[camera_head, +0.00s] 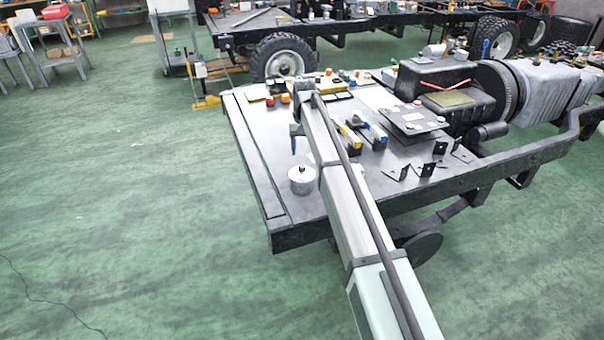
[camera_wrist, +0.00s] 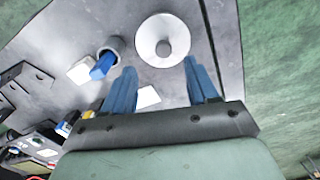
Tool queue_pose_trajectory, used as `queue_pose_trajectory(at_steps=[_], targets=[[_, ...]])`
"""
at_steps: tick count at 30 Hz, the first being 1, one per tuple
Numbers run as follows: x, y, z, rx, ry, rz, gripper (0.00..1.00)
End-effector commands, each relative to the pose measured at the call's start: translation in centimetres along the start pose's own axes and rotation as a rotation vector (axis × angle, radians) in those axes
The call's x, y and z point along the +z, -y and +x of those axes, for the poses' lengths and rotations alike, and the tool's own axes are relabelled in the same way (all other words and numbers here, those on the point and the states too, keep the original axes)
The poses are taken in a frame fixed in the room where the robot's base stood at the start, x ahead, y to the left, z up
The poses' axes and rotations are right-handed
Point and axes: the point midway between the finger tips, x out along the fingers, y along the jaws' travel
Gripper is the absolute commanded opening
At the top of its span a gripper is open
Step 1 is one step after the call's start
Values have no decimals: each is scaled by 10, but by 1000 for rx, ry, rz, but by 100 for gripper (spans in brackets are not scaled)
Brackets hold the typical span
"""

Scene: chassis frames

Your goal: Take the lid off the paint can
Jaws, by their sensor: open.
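The paint can (camera_head: 301,186) is a short, pale metal cylinder standing upright near the front edge of the grey tabletop (camera_head: 262,165). Its lid (camera_head: 301,174) is on top and has a small dark knob. In the wrist view the round lid (camera_wrist: 148,35) shows from above with its grey knob (camera_wrist: 163,47). My gripper (camera_wrist: 159,66) is open, with two blue fingers apart and nothing between them. The lid lies just beyond the fingertips and looks apart from them.
A dark cup (camera_wrist: 112,46) with a blue item stands left of the can in the wrist view. Blue and yellow tools (camera_head: 372,136), black brackets (camera_head: 427,169) and a dark plate (camera_head: 412,122) lie to the right. An engine block (camera_head: 470,75) stands behind. Tabletop left of the can is clear.

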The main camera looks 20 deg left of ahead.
Motion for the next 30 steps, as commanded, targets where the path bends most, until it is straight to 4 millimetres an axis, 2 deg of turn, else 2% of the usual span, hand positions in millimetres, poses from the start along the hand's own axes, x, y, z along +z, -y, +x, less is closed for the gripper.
queue_pose_trajectory(at_steps=[3, 6, 14, 24, 30], targets=[[0, 0, 22, 0, 1, -1, 58], [0, 0, 34, 0, 0, -1, 58], [-2, 2, 47, 0, 0, -1, 58], [-5, 5, 87, -1, -1, -1, 58], [-6, 5, 91, -1, -3, -1, 58]])
